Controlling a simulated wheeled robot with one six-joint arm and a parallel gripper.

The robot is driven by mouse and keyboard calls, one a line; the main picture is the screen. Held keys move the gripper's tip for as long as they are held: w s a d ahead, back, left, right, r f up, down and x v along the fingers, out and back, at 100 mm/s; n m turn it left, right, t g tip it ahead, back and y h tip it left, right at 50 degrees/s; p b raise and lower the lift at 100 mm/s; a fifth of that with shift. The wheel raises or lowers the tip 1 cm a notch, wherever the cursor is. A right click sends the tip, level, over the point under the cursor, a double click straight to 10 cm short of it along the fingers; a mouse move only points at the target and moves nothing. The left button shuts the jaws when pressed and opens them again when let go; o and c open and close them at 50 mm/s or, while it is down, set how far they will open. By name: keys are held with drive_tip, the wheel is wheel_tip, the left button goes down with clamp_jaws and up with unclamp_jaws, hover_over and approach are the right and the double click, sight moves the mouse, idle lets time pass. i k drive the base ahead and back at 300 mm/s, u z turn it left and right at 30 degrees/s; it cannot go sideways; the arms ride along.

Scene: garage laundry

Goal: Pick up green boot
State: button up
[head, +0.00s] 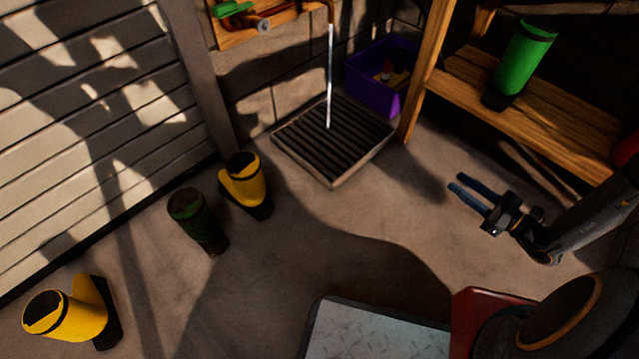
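A bright green boot (526,58) stands upright on the wooden shelf at the upper right, its dark sole on the planks. A second, darker green boot (196,220) stands in shadow on the floor left of centre. My gripper (455,182) has two blue fingers with a gap between them. It is open and empty, over the floor in front of the shelf, pointing left. It is apart from both green boots. The shelf boot is above and to the right of it in the picture.
Yellow boots stand on the floor beside the dark green boot (247,182) and at lower left (72,316). A slatted tray (340,180) and purple bin (368,88) lie left of the wooden shelf (545,118). The middle floor is clear.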

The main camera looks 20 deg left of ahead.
sight(188, 206)
drive_tip(key=z, duration=1.8)
drive_tip(key=k, duration=1.4)
drive_tip(key=u, duration=2.6)
